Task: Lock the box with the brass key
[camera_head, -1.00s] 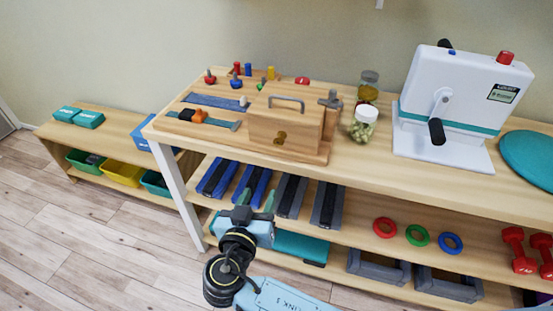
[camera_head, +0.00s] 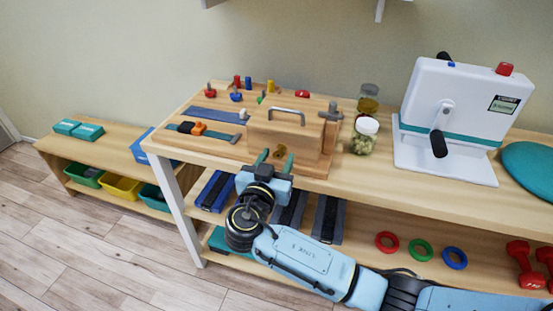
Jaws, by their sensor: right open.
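The wooden box (camera_head: 262,137) with a grey handle on top stands on a wooden board on the table. A small brass piece (camera_head: 281,151) sits on its front face; I cannot tell whether this is the key in the lock or only the lock plate. My right gripper (camera_head: 275,159) is open, with its two green-grey fingers pointing up just in front of the box's lower front. The brass piece shows between the fingers, and I see nothing gripped. My left gripper is not in view.
On the board are coloured knobs, an orange piece (camera_head: 199,128) and a grey T-shaped fitting (camera_head: 331,111). A jar with a white lid (camera_head: 364,136) stands right of the box. A white machine (camera_head: 455,115) is farther right. The shelf below holds weights and rings.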

